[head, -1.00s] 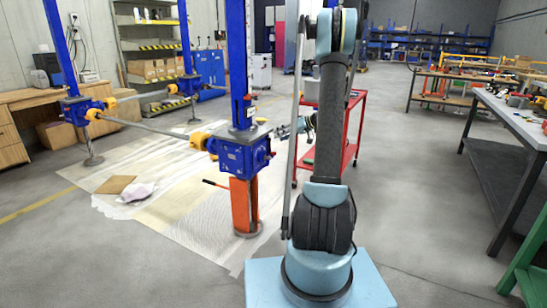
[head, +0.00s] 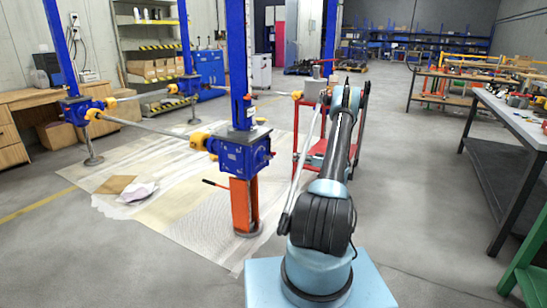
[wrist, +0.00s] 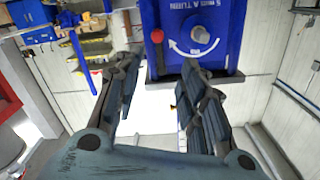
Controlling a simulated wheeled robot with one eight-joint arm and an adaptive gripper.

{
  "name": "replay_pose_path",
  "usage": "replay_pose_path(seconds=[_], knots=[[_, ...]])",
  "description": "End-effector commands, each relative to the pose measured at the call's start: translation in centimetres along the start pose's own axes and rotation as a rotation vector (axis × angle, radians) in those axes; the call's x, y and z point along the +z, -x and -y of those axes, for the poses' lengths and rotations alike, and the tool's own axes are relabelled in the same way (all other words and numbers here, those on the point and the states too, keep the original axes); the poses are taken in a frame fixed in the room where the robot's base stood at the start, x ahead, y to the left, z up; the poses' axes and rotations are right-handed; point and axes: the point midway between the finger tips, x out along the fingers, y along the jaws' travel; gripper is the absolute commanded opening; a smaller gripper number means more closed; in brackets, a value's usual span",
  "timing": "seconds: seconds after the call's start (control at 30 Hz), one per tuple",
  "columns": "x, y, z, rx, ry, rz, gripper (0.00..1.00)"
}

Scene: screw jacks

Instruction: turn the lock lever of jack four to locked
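The nearest screw jack has a blue gearbox (head: 240,154) on an orange post (head: 245,205), with a blue column above. A lever with a dark grip (head: 208,182) sticks out left of the post. No jack number is readable, so I cannot tell which is jack four. In the wrist view, a blue gearbox (wrist: 215,20) carries a curved white arrow around a silver shaft end (wrist: 201,34), with a red knob (wrist: 157,36) beside it. My gripper (wrist: 158,72) is open and empty, its fingers apart, short of that gearbox. In the head view my arm hides the gripper.
A red cart (head: 297,150) stands behind my arm. A workbench (head: 512,120) is at right. The floor between is free.

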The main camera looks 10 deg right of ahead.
Motion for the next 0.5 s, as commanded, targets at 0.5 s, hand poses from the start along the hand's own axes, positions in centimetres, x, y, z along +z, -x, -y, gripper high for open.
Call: replay_pose_path(seconds=[0.5], knots=[[1.1, -3.5, -0.7, -0.005, 0.018, -0.028, 0.37]])
